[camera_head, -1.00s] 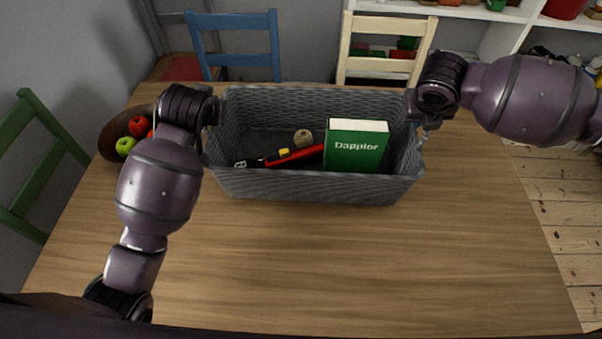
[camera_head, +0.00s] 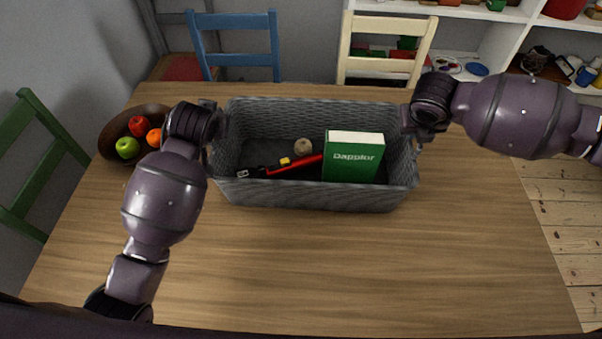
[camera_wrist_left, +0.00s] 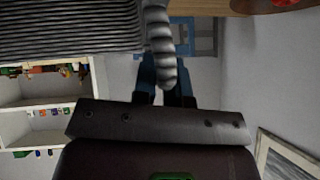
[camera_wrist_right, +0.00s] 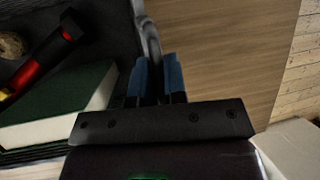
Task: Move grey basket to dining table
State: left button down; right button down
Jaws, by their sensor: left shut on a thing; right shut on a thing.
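The grey woven basket (camera_head: 300,196) is over the wooden dining table (camera_head: 330,260); I cannot tell whether its base touches the top. It holds a green book (camera_head: 353,160), a red and black tool (camera_head: 295,166) and a round beige object (camera_head: 302,147). My left gripper (camera_head: 212,140) is at the basket's left end. In the left wrist view its blue fingers (camera_wrist_left: 166,75) are shut on the basket's rim or handle. My right gripper (camera_head: 413,134) is at the right end. In the right wrist view its fingers (camera_wrist_right: 158,75) are closed on the rim there.
A brown bowl of fruit (camera_head: 112,140) stands on the table left of the basket, close to my left arm. Blue (camera_head: 238,48), cream (camera_head: 385,62) and green (camera_head: 25,160) chairs surround the table. White shelves (camera_head: 505,45) stand behind. The table's front is clear.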

pick_arm(q)
jog(key=c, duration=1.2)
grip_release()
pick_arm(e)
jog(key=c, duration=1.2)
grip_release()
pick_arm(q)
jog(key=shift+o, duration=0.2)
pick_arm(e)
jog(key=shift+o, duration=0.2)
jog(key=shift+s+r, duration=0.1)
pick_arm(q)
jog(key=v, duration=1.2)
pick_arm(e)
jog(key=v, duration=1.1)
jog(key=shift+s+r, duration=0.2)
jog(key=shift+r, duration=0.1)
pick_arm(q)
jog(key=shift+s, duration=0.1)
pick_arm(e)
jog(key=shift+a, duration=0.1)
